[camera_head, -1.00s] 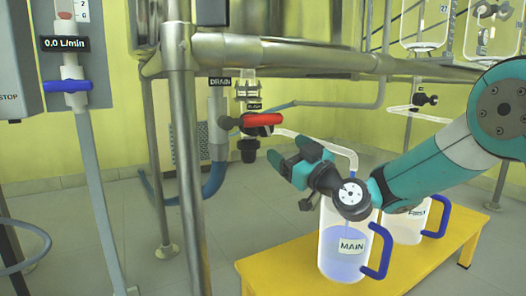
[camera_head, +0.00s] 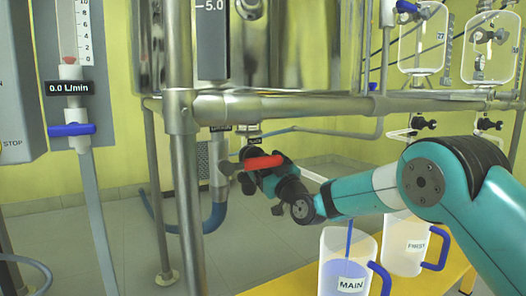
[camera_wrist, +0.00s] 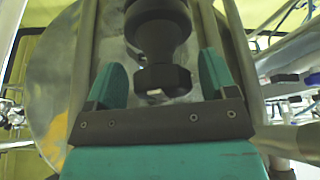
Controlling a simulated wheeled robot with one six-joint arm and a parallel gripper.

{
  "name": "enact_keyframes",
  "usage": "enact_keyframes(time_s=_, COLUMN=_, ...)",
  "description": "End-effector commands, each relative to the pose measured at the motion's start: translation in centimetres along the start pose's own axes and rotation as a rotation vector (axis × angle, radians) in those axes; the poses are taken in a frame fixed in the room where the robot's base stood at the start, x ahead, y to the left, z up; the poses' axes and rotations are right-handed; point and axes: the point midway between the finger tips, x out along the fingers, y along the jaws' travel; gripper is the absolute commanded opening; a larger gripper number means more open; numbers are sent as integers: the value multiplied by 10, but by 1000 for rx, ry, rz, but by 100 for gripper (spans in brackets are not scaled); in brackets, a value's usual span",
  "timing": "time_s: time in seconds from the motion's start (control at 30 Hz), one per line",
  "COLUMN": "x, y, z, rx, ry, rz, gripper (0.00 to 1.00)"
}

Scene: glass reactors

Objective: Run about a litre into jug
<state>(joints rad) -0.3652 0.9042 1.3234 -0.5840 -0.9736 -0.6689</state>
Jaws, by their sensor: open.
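The jug labelled MAIN (camera_head: 333,249) stands upright on the yellow bench and holds pale blue liquid. A thin blue vertical streak, like a falling stream, shows inside it. The jug labelled FIRST (camera_head: 397,232) stands behind it to the right. A valve with a red lever handle (camera_head: 264,162) sits under the vessel, its handle pointing right. My gripper (camera_head: 262,182) is at this valve, just below the handle. In the wrist view, my gripper (camera_wrist: 163,88) is open, with a black valve part (camera_wrist: 158,35) between its fingers and gaps at both sides.
The yellow bench (camera_head: 290,284) carries both jugs. A steel frame (camera_head: 181,150) stands left of the valve. At left is a flow meter reading 0.0 L/min (camera_head: 68,88) with a blue handle (camera_head: 71,130). Glass vessels (camera_head: 421,40) hang at the upper right.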

Motion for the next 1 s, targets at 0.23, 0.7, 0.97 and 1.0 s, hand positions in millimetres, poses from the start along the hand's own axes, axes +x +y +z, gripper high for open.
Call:
enact_keyframes(time_s=0.23, x=8, y=-1, z=0, rx=2, ry=0, rz=-1, gripper=78)
enact_keyframes(time_s=0.7, x=7, y=-1, z=1, rx=1, ry=0, rz=-1, gripper=29)
enact_keyframes(time_s=0.97, x=8, y=0, z=-2, rx=25, ry=-1, rz=9, gripper=29)
enact_keyframes(time_s=1.0, x=9, y=0, z=-2, rx=37, ry=-2, rz=14, gripper=29)
